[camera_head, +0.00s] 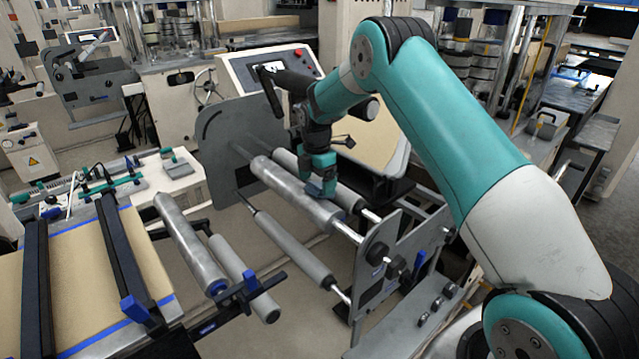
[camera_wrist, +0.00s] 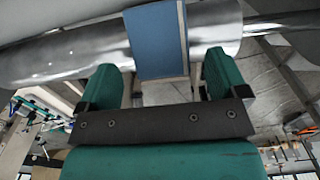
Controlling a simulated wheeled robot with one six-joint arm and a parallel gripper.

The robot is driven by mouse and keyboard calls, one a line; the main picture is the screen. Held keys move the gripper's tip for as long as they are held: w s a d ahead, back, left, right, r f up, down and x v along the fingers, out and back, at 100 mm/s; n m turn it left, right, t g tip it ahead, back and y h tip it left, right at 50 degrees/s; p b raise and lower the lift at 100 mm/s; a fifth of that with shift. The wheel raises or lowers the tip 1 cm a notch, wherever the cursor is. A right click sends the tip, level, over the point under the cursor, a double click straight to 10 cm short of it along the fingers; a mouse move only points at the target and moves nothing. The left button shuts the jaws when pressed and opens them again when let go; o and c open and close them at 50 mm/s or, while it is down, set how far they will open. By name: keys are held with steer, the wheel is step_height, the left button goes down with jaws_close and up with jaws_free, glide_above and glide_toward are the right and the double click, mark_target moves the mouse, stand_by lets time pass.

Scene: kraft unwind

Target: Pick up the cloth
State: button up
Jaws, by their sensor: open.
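A blue cloth (camera_wrist: 157,42) lies over a shiny metal roller (camera_wrist: 70,52) in the wrist view, and its near end hangs down with a pale edge. My gripper (camera_wrist: 162,78) is open, with one teal finger to the left of the cloth and one to the right. There is a gap on both sides, and I see no contact. In the head view my gripper (camera_head: 320,172) points down at the roller (camera_head: 295,192), and a small part of the blue cloth (camera_head: 315,188) shows below it. The rest of the cloth is hidden there.
The roller sits between a grey side plate (camera_head: 235,145) and a bracketed plate (camera_head: 395,260). Another roller (camera_head: 285,250) runs in front. A control panel (camera_head: 275,70) stands behind, and a kraft-covered table (camera_head: 85,270) is at the left.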

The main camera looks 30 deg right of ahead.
steer(key=shift+f, duration=1.15)
steer(key=c, duration=1.1)
steer(key=shift+r, duration=0.1)
